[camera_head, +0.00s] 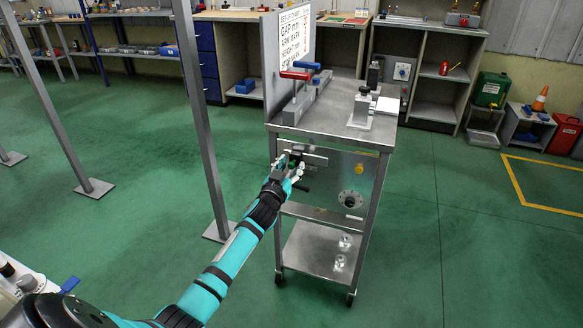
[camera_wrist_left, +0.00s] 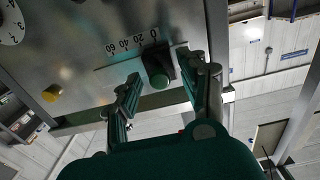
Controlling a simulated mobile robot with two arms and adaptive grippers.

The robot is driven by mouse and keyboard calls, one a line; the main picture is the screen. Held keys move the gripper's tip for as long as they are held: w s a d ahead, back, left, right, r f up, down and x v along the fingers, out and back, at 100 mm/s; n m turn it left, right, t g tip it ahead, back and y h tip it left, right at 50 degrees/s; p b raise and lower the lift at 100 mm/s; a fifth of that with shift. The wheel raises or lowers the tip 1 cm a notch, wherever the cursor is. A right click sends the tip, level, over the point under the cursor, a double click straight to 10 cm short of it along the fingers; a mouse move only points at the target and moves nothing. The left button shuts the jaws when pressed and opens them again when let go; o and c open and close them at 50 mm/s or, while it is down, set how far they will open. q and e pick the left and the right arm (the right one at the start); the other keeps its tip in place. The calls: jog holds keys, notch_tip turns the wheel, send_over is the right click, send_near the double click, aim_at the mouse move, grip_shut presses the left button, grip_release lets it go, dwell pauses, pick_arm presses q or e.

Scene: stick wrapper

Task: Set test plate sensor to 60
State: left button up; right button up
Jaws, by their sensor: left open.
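The test plate sensor slider is on the steel front panel (camera_head: 332,180) of the wheeled cart. The 60 mark lies to the left of the knob in that view. My left gripper (camera_head: 291,166) is at the panel's left part and hides most of the slider in the head view. Its open fingers (camera_wrist_left: 160,80) stand either side of the knob; contact cannot be told. My right gripper is not in view.
A yellow knob (camera_head: 360,168) and a round dial (camera_head: 350,198) are on the same panel. The cart top (camera_head: 345,125) carries red- and blue-handled clamps (camera_head: 297,75) and a white sign (camera_head: 295,38). A grey post (camera_head: 204,110) stands left of the cart.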

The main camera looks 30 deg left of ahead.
pick_arm(q)
jog(key=shift+w+a, duration=0.15)
jog(key=shift+w, duration=0.35)
grip_shut()
